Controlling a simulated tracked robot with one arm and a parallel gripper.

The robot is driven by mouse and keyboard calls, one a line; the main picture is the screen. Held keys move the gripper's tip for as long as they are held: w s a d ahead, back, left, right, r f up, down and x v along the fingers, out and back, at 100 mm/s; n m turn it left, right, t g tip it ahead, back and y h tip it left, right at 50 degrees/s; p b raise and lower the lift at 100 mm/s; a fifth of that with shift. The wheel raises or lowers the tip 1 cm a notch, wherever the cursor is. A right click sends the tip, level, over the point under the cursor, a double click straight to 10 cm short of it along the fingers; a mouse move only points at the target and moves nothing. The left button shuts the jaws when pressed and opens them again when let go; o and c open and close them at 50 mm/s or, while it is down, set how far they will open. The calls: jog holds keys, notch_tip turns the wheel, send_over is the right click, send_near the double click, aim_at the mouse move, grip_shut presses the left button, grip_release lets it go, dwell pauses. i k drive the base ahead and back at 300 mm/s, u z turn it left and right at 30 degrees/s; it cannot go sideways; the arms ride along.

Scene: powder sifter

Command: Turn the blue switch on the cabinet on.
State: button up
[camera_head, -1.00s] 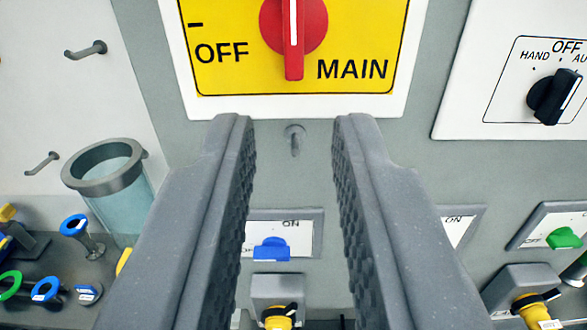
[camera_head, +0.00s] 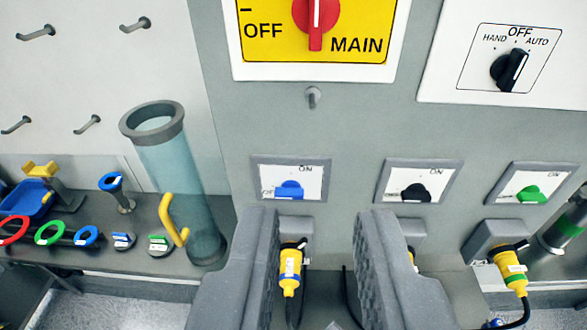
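The blue switch (camera_head: 289,190) sits on a white plate with a grey frame on the cabinet (camera_head: 330,130). Its flat handle lies level, and "ON" is printed at the plate's upper right; the lettering at left is partly hidden. My gripper (camera_head: 316,222) is open and empty. Its two fingers point at the cabinet front, the left fingertip just below the blue switch and the right one below and right of it. No finger visibly touches the switch.
A black switch (camera_head: 415,193) and a green switch (camera_head: 532,194) sit to the right. A plug with a blue band (camera_head: 290,270) hangs below the blue switch. Above are the red main switch (camera_head: 315,15) and a small peg (camera_head: 313,97). A clear tube (camera_head: 180,190) stands left.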

aim_at(290, 190)
jog(key=z, duration=0.5)
jog(key=k, duration=1.3)
jog(key=z, duration=0.7)
jog(key=i, duration=1.75)
jog(key=u, duration=0.75)
